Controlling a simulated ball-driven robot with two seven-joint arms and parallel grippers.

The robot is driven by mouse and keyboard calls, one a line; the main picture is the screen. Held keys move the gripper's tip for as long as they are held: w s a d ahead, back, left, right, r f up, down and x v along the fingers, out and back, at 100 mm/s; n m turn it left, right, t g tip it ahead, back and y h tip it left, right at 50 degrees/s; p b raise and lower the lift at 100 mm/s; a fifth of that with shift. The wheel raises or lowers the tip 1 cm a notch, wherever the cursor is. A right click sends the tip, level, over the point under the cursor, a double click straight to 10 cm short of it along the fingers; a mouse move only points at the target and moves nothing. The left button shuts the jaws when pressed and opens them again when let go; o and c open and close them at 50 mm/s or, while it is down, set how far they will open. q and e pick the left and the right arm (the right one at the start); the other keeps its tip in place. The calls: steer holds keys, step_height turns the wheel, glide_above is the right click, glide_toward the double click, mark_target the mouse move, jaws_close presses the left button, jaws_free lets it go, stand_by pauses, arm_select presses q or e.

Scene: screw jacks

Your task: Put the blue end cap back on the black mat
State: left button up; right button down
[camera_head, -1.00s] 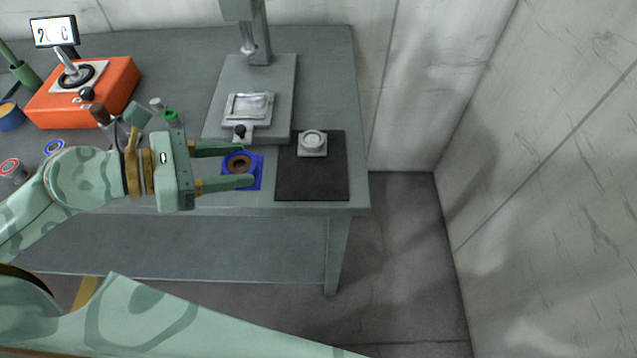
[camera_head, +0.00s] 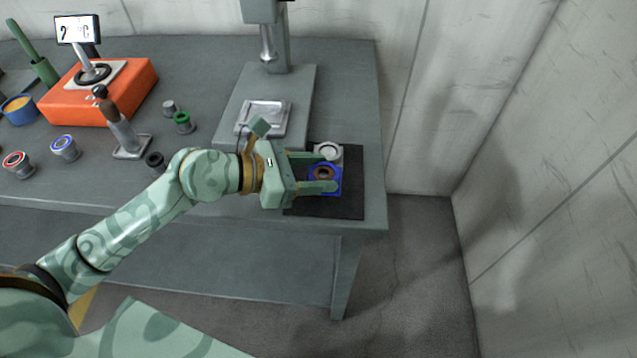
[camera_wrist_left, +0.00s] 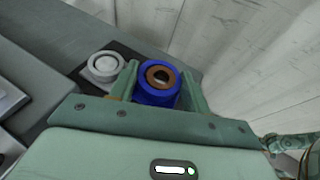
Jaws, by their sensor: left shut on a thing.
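The blue end cap (camera_head: 316,186) has a square blue body with a brown ring around a dark hole. My left gripper (camera_head: 322,172) is shut on it, one finger on either side. In the left wrist view, the blue end cap (camera_wrist_left: 159,94) sits between the two fingers (camera_wrist_left: 160,88). The black mat (camera_head: 350,195) lies at the right end of the table, and the cap is over it in the head view. I cannot tell whether the cap touches the mat. My right gripper is not in view.
A grey-white end cap (camera_head: 328,151) stands on the mat just behind the blue one; it also shows in the left wrist view (camera_wrist_left: 104,65). A grey press (camera_head: 295,90) stands behind left. An orange box (camera_head: 75,98) and several small caps stand at the left.

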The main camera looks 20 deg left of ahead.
arm_select(q)
steer(key=f, duration=0.1)
steer(key=f+b, duration=0.2)
steer(key=f, duration=0.1)
steer(key=shift+w+d, duration=0.1)
steer(key=shift+w, duration=0.15)
steer(key=shift+r, duration=0.25)
steer(key=o, duration=1.2)
steer(key=shift+f, duration=0.2)
steer(key=shift+s+r, duration=0.1)
steer(key=shift+r, duration=0.15)
steer(key=p+v, duration=0.1)
steer(key=v, duration=1.1)
steer(key=shift+f+p, duration=0.1)
steer(key=shift+p, duration=0.3)
